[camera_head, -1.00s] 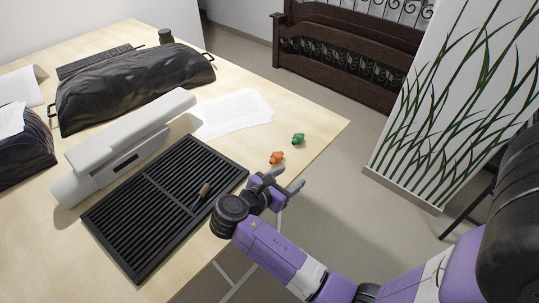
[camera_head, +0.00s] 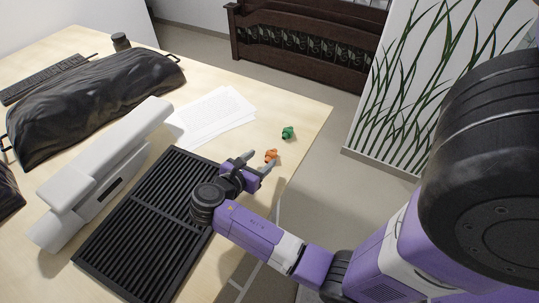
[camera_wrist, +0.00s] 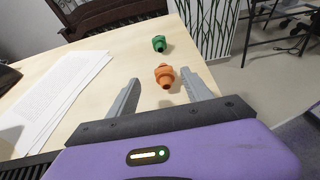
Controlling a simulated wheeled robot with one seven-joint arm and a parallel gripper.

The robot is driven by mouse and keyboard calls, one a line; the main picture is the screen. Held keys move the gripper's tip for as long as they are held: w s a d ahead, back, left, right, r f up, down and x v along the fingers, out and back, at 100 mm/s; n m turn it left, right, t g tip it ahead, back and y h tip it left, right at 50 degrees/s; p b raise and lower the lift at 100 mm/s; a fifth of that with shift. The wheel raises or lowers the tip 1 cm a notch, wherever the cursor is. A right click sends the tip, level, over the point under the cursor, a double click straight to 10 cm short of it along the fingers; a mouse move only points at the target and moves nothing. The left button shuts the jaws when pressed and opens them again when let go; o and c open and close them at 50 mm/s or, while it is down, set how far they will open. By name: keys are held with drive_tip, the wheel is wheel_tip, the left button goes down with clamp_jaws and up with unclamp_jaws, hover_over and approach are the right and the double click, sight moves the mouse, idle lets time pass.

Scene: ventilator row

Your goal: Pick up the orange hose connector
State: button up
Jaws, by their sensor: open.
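The orange hose connector (camera_head: 271,156) lies on the light wood table near its right edge. In the wrist view the orange connector (camera_wrist: 165,75) sits ahead of my gripper, between the lines of the two fingers and nearer the right one. My gripper (camera_head: 257,161) is open and empty, with its fingertips close to the connector. In the wrist view my gripper (camera_wrist: 161,85) shows its two grey fingers spread wide. I cannot tell how high the fingers are above the table.
A green connector (camera_head: 288,133) lies just beyond the orange one. White papers (camera_head: 213,117) lie to the left. A black slatted tray (camera_head: 140,226) lies under and left of my arm, beside a long white device (camera_head: 105,170). The table's right edge is close to the connector.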

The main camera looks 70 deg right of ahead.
sight(271, 153)
drive_tip(key=x, duration=0.4)
drive_tip(key=shift+s, duration=0.3)
drive_tip(key=shift+c, duration=0.2)
clamp_jaws()
